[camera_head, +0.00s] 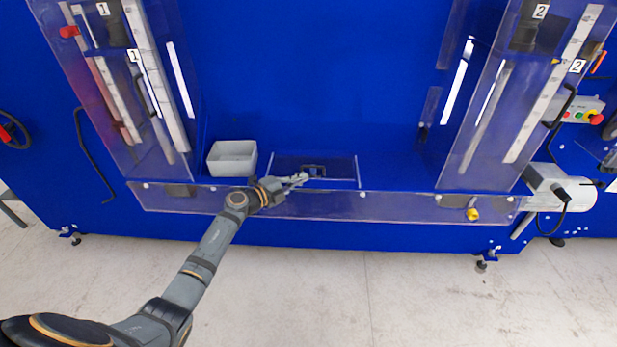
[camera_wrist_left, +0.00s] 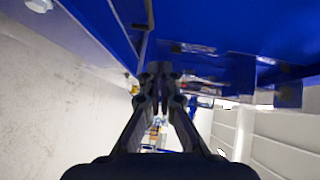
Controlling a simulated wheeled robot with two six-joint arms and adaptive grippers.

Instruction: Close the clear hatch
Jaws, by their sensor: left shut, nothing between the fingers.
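The clear hatch (camera_head: 341,172) is a see-through panel in the middle of the blue machine's front in the head view, just above the long clear front strip. A small dark handle-like part (camera_head: 313,169) sits near its middle. My left gripper (camera_head: 304,176) is at this dark part, in front of the hatch; whether it touches is unclear. In the left wrist view my left gripper (camera_wrist_left: 161,75) has its fingertips together with nothing seen between them. How far the hatch stands open or shut is hard to tell. My right gripper is out of view.
A grey open bin (camera_head: 232,146) stands left of the hatch. The long clear front strip (camera_head: 400,206) runs below. Clear columns marked 1 (camera_head: 168,150) and 2 (camera_head: 470,170) rise at either side. A white motor-like unit (camera_head: 562,187) is at the right. The pale floor in front is free.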

